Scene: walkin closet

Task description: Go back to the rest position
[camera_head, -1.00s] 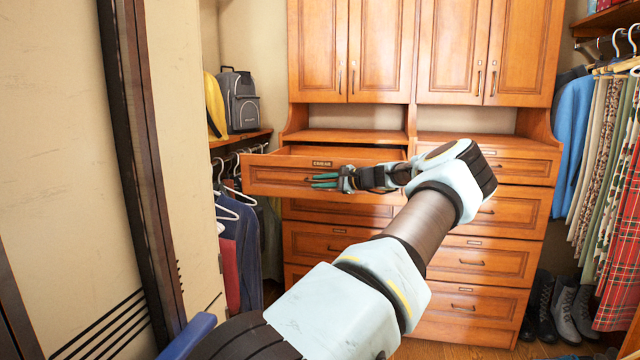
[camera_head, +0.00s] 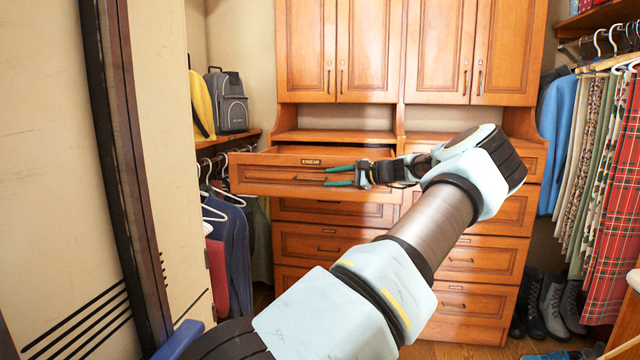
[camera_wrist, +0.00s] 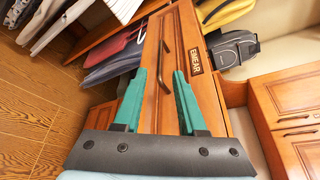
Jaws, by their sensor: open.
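My gripper (camera_head: 340,177) is open, its two green fingers apart with nothing between them, in front of the pulled-out top left drawer (camera_head: 260,184). The drawer is wooden, carries a label and has a dark bar handle (camera_head: 311,179). In the wrist view the green fingers (camera_wrist: 158,90) point at the drawer front (camera_wrist: 192,35), and the handle (camera_wrist: 165,68) shows beyond and between the fingertips. The fingers look clear of the handle, though the exact gap is hard to tell. My arm stretches from the lower middle to the right and bends back left.
The dresser (camera_head: 470,230) has several shut drawers and upper cabinets. Hanging clothes (camera_head: 232,250) and a grey backpack (camera_head: 229,100) are at left. Skirts (camera_head: 610,170) hang at right above boots (camera_head: 552,305). A tall pale panel (camera_head: 50,180) stands close at left.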

